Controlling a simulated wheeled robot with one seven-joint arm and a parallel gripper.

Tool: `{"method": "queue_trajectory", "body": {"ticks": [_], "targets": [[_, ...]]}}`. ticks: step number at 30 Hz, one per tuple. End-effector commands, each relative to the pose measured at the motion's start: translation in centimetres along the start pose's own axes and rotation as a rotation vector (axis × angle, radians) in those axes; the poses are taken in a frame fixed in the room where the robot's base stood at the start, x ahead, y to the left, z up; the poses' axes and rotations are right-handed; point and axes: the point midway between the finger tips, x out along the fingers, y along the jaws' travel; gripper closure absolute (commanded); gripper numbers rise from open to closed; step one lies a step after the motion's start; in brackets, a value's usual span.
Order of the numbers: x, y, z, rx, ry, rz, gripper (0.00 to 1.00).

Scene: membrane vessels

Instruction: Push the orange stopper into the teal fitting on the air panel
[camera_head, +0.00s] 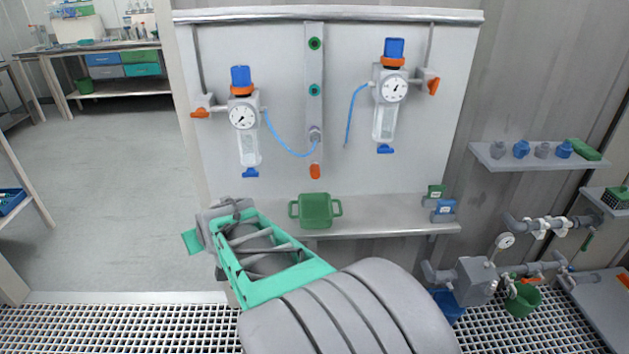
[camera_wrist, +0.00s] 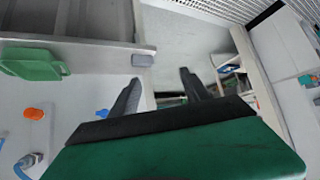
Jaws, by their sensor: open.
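The orange stopper (camera_head: 315,171) is at the lower middle of the white air panel (camera_head: 280,110), just below a grey fitting with a blue hose. It also shows at the left of the wrist view (camera_wrist: 34,113). A teal-ringed fitting (camera_head: 315,90) sits on the central strip, with a dark opening. In the head view my wrist is at the shelf's left end; the fingers cannot be made out.
A green lidded box (camera_head: 315,211) stands on the shelf (camera_head: 375,214) below the panel. Two gauge regulators (camera_head: 243,118) (camera_head: 391,90) flank the strip, and blue hoses (camera_head: 283,141) loop near it. Pipes and a valve (camera_head: 476,280) are at lower right. The floor at left is open.

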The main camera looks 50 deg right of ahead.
Motion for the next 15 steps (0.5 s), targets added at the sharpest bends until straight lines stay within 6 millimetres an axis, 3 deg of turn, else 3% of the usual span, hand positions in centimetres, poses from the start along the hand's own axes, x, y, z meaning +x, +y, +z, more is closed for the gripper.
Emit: {"method": "queue_trajectory", "body": {"ticks": [1,6,12,15], "targets": [[2.6,3.1,0.1,0.037,0.062,0.042,0.45],[6.6,14.2,-2.1,0.126,0.318,0.193,0.45],[7.0,27.3,-1.2,0.195,0.584,0.401,0.45],[6.1,31.6,-0.2,0.210,0.673,0.481,0.45]]}}
